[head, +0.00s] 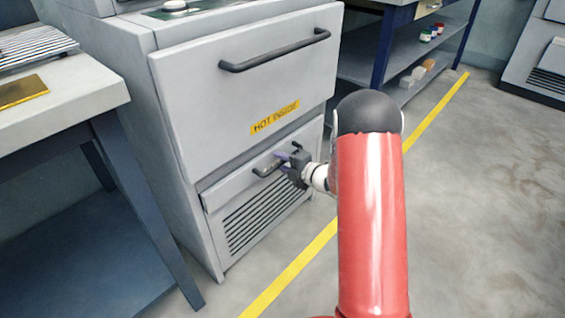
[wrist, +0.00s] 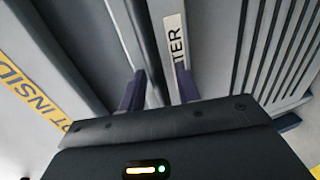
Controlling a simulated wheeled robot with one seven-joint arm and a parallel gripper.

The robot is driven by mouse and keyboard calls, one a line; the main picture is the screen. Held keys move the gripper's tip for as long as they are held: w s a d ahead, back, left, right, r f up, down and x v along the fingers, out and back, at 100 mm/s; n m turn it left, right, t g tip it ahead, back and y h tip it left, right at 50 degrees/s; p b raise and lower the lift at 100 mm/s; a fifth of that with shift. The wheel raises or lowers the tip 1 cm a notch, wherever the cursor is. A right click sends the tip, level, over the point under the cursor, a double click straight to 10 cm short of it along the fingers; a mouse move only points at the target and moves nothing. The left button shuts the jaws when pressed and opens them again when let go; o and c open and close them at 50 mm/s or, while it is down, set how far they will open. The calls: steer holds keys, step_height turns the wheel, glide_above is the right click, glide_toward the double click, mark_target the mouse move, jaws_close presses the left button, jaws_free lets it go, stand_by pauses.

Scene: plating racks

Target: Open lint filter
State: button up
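The lint filter (head: 222,193) is the lower grey front panel of the cabinet, with dark vent slots and a short dark bar handle (head: 264,171). In the wrist view its label (wrist: 175,42) shows the letters "TER", beside the slots. My gripper (head: 281,162) is at the handle, reaching in from the right. In the wrist view my gripper (wrist: 158,72) has its two purple fingers apart, with the dark handle bar (wrist: 143,35) running between them. A gap shows beside the right finger. I cannot tell whether either finger touches the bar.
Above is a larger panel (head: 205,85) with a long dark handle (head: 275,52) and a yellow "HOT INSIDE" label (head: 274,117). A table (head: 90,92) stands close on the left. Shelves (head: 385,62) stand behind. The floor (head: 480,200) on the right is clear.

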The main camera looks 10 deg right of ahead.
jaws_close()
stand_by(0.3)
steer(key=f+p+v, duration=0.2)
steer(key=v, duration=1.1)
steer(key=s+f+p+v, duration=0.1)
steer(key=f+p+v, duration=0.2)
steer(key=v, duration=1.1)
steer(key=shift+d+f, duration=0.3)
steer(key=shift+d, duration=0.05)
jaws_free()
steer(key=v, duration=0.7)
steer(key=shift+s+d, duration=0.25)
steer(key=shift+s, duration=0.05)
